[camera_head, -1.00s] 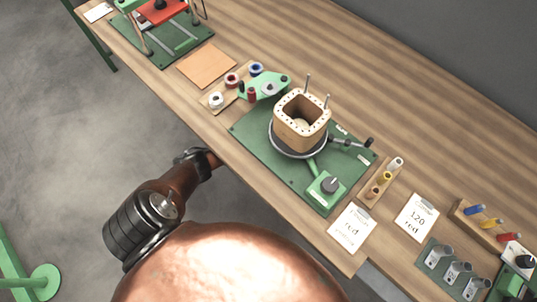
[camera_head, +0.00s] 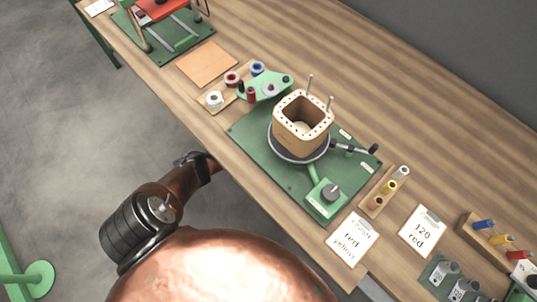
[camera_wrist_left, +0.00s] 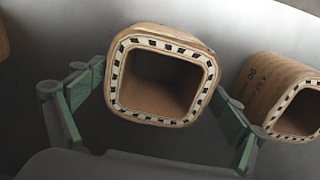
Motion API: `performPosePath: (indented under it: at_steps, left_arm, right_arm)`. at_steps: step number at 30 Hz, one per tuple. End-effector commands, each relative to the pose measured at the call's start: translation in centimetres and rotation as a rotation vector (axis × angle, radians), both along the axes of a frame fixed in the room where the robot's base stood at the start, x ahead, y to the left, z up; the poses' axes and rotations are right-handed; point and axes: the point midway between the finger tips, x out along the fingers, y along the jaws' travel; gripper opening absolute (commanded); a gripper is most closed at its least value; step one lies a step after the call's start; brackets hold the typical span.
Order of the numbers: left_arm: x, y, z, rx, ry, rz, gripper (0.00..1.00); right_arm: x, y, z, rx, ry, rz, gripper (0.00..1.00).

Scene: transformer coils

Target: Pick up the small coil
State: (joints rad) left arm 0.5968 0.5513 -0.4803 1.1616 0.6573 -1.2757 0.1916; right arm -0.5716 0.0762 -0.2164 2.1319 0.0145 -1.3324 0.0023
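In the left wrist view, a tan hollow coil (camera_wrist_left: 172,37) with rounded square sides and a black-and-white marked rim sits between the spread green fingers of my left gripper (camera_wrist_left: 158,88). The fingers stand on either side of it, and the right finger looks close to its side; contact cannot be told. A second similar coil (camera_wrist_left: 268,85) with printed marks lies to the right. Which is smaller is hard to tell. In the head view, my left arm reaches to the table's front edge, and its gripper is hidden there. My right gripper is not in view.
In the head view, the wooden table (camera_head: 395,140) carries a square winding form (camera_head: 288,137) on a green base plate (camera_head: 258,150). Spools, cards (camera_head: 350,237) and a coloured-wire rack (camera_head: 462,225) stand around it. A sliver of another tan object (camera_wrist_left: 3,40) shows at the wrist view's left edge.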

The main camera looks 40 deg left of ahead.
Motion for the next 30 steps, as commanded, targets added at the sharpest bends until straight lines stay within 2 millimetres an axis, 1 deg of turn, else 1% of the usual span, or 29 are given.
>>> performPosePath:
  at_steps: [1,2,20,30]
  left_arm:
    - [0.0,0.01,0.0,0.0,0.0,0.0,0.86]
    - [-0.01,0.0,-0.01,0.0,0.0,0.0,0.83]
    - [-0.04,0.02,-0.05,0.0,0.001,0.0,0.42]
    - [0.06,0.02,0.19,0.001,-0.001,0.0,0.42]
  right_arm:
    - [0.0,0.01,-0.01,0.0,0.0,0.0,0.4]
    - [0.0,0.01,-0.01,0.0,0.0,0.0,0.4]
    - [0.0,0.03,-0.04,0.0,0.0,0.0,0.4]
    - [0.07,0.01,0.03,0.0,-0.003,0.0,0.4]
